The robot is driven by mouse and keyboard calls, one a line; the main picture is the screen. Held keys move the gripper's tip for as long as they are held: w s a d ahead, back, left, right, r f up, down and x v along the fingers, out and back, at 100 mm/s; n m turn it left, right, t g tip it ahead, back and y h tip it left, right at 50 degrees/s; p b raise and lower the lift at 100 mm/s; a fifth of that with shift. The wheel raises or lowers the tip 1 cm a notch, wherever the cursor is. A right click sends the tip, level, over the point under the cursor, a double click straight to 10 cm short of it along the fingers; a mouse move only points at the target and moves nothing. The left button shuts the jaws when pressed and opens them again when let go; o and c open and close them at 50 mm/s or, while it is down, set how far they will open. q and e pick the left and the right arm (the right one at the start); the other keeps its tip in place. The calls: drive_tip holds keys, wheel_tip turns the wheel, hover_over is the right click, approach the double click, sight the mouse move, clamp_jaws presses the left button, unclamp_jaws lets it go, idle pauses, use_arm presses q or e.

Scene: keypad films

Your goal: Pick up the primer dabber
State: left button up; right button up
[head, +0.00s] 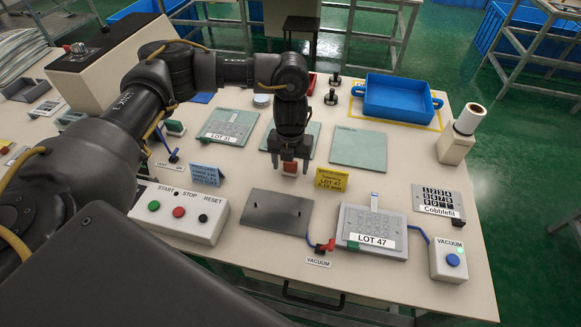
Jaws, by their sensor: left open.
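My left gripper (290,160) points down over the middle of the table, its two fingers apart. My right gripper is not in view.
A dark plate (277,219), the LOT 47 keypad fixture (347,222) and a button box (178,212) lie in front. A blue tray (399,97) is behind.

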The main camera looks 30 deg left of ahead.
use_arm(q)
drive_tip(key=shift+f, duration=0.25)
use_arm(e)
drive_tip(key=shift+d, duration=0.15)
use_arm(q)
drive_tip(key=c, duration=1.1)
drive_tip(key=shift+o, duration=0.2)
